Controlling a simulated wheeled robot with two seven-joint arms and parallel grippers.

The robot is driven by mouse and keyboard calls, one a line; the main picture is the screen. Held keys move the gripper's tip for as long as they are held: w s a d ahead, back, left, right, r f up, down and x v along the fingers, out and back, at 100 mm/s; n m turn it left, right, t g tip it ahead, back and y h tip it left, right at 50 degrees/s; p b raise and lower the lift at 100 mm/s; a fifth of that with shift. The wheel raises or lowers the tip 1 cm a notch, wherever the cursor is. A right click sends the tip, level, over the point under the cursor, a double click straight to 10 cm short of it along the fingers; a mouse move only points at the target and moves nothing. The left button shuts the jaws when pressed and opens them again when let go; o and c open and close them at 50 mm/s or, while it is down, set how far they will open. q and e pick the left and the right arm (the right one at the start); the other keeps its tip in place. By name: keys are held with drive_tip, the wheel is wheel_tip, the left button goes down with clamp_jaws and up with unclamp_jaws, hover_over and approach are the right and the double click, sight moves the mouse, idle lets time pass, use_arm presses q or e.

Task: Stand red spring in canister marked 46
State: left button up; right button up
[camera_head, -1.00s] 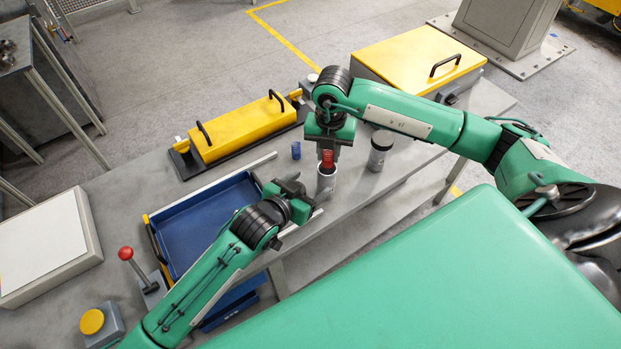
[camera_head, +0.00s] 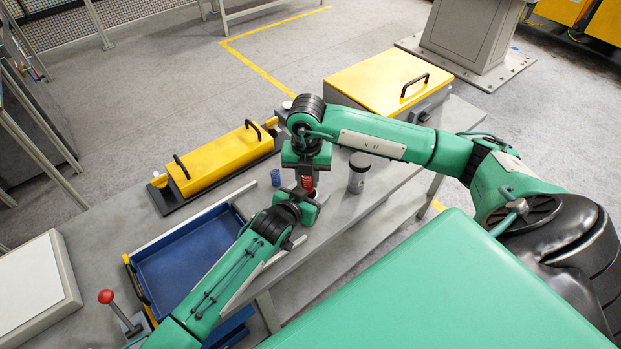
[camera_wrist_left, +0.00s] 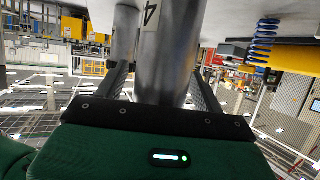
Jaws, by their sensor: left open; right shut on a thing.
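The red spring (camera_head: 309,184) is upright in my right gripper (camera_head: 307,173), which is shut on it and points down. It is right at the canister's mouth; I cannot tell how far inside it is. The canister is mostly hidden by grippers in the head view. In the left wrist view a grey metal canister (camera_wrist_left: 165,60) stands between the fingers of my open left gripper (camera_wrist_left: 163,85). Its label shows a 4; the rest of the mark is out of sight. In the head view my left gripper (camera_head: 306,200) is low beside the red spring.
A blue spring (camera_head: 276,177) stands on the table left of the grippers. A second canister (camera_head: 358,172) with a dark top stands to the right. A blue tray (camera_head: 150,290) lies at front left. A yellow handled box (camera_head: 215,158) is behind.

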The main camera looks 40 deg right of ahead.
use_arm(q)
drive_tip(key=shift+d, duration=0.1)
drive_tip(key=shift+f, duration=0.1)
drive_tip(key=c, duration=1.3)
drive_tip(key=shift+o, duration=0.2)
use_arm(e)
drive_tip(key=shift+w, duration=0.1)
drive_tip(key=shift+f, duration=0.2)
